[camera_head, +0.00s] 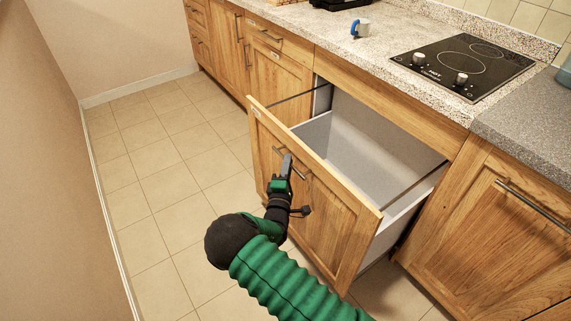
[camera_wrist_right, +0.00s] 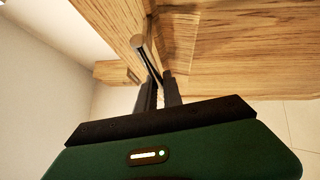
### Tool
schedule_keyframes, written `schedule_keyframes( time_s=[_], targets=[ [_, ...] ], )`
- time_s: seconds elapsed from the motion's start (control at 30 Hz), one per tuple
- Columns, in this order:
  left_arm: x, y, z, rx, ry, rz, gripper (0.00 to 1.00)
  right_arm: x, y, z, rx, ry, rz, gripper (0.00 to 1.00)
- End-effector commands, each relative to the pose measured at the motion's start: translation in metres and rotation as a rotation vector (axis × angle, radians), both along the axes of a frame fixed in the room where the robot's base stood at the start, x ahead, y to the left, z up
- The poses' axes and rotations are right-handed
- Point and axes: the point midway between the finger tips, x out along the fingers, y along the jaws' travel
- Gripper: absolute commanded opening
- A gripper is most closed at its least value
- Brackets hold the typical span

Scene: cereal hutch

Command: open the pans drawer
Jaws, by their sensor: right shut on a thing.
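The pans drawer (camera_head: 310,205) is a deep wooden-fronted drawer below the cooktop, pulled well out from the cabinet. Its white interior (camera_head: 365,150) shows and looks empty. My right gripper (camera_head: 287,165) is at the drawer's front, at the bar handle (camera_head: 297,165). In the right wrist view the two dark fingers (camera_wrist_right: 160,88) are closed on the metal handle (camera_wrist_right: 144,52), one on each side of it. My left gripper is not in view.
A black cooktop (camera_head: 462,65) and a mug (camera_head: 361,28) are on the speckled counter. More wooden cabinets (camera_head: 500,235) flank the drawer. The tiled floor (camera_head: 165,180) is clear between the drawer and the wall at left.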

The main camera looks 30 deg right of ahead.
Motion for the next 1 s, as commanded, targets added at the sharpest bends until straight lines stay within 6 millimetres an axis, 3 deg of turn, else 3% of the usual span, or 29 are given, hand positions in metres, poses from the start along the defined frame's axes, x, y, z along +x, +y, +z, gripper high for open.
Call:
schedule_keyframes(
  time_s=[0.43,0.47,0.63,1.0],
  targets=[
    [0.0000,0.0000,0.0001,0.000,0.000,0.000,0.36,0.0004,0.0040,-0.0010,-0.001,0.004,0.003,0.00],
    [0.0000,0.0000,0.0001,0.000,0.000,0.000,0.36,0.0005,0.0041,-0.0009,-0.001,0.004,0.003,0.12],
    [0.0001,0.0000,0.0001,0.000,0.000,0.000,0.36,0.0003,0.0041,0.0000,-0.002,0.002,0.003,0.32],
    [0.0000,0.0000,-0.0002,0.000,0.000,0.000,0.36,-0.0003,0.0026,0.0004,-0.003,0.000,0.002,0.32]
  ],
)
